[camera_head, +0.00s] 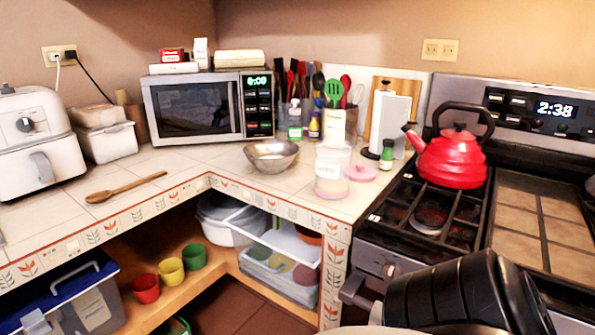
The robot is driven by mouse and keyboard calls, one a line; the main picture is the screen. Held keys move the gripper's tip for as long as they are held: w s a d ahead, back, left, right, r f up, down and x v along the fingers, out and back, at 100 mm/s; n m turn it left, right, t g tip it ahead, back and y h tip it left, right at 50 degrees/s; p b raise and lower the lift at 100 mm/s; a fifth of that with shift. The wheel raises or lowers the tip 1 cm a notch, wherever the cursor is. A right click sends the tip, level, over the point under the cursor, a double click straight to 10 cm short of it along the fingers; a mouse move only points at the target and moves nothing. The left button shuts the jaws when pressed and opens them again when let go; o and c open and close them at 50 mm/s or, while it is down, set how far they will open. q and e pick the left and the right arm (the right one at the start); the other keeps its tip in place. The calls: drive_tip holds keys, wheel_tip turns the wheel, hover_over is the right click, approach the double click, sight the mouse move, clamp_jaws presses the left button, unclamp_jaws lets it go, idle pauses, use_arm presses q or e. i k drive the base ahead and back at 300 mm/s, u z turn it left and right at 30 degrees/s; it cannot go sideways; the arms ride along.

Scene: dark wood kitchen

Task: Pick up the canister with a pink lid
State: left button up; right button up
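A pale, translucent canister (332,171) with a white label stands upright on the counter near the corner by the stove. It has a pinkish rim at its bottom. A pink lid (361,172) lies flat on the counter just right of the canister, not on top of it. My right arm shows as a black shape at the bottom right, in front of the stove. Its fingertips cannot be made out, and it is well apart from the canister. My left gripper is not in view.
A metal bowl (271,155) stands left of the canister. A red kettle (452,158) sits on the stove. The counter's front edge is close to the canister.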

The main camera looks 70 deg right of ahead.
sight(333, 161)
drive_tip(key=i, duration=1.3)
drive_tip(key=z, duration=2)
